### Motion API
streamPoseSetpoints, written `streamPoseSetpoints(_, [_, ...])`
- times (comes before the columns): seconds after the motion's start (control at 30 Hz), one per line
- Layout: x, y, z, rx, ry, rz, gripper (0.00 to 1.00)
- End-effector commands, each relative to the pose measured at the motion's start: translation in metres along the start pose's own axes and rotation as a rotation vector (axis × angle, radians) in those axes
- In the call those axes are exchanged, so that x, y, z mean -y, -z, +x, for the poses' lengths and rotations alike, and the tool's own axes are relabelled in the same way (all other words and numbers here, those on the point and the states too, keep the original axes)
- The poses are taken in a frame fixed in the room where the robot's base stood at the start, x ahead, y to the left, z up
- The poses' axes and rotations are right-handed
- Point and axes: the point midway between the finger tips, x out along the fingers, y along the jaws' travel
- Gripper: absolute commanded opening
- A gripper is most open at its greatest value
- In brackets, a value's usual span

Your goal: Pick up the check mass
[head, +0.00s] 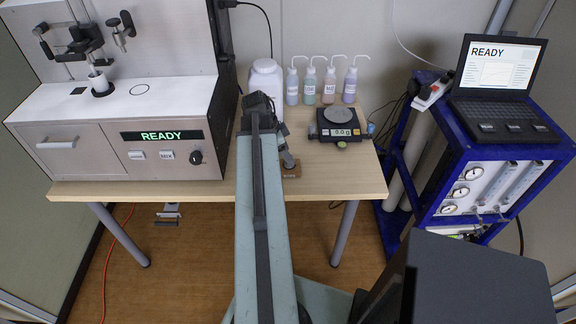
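My gripper (288,160) is at the end of my arm, low over a small brown wooden block (291,173) near the front edge of the wooden table. The gripper is small and partly hides the block, and I cannot tell whether its fingers are open or shut. I cannot clearly make out the check mass; anything sitting on the block is hidden or too small to tell. A black balance (338,125) with a round grey pan stands to the right of the gripper, and its display appears to read 0.00.
A white analyser (140,110) showing READY fills the table's left side. A white jug (266,80) stands behind my arm. Several wash bottles (330,85) line the back. A small round greenish thing (342,145) lies at the balance's front. A blue cart (448,150) with a laptop (497,72) stands at right.

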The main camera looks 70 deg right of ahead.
Motion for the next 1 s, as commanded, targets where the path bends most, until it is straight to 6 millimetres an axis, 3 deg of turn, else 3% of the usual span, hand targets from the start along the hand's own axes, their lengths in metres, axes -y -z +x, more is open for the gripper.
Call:
streamPoseSetpoints(0.03, [0.001,-0.002,0.019,0.0,0.0,0.001,0.61])
streamPoseSetpoints(0.13, [0.001,-0.002,0.033,0.0,0.0,0.0,0.61])
streamPoseSetpoints(0.4, [0.001,0.001,0.031,0.0,0.001,-0.001,0.58])
streamPoseSetpoints(0.6, [0.001,0.0,0.031,0.0,0.001,-0.002,0.02])
streamPoseSetpoints(0.63, [0.001,0.0,0.031,0.0,0.001,-0.002,0.0])
streamPoseSetpoints(1.0, [0.001,0.003,0.023,0.0,0.001,-0.003,0.0])
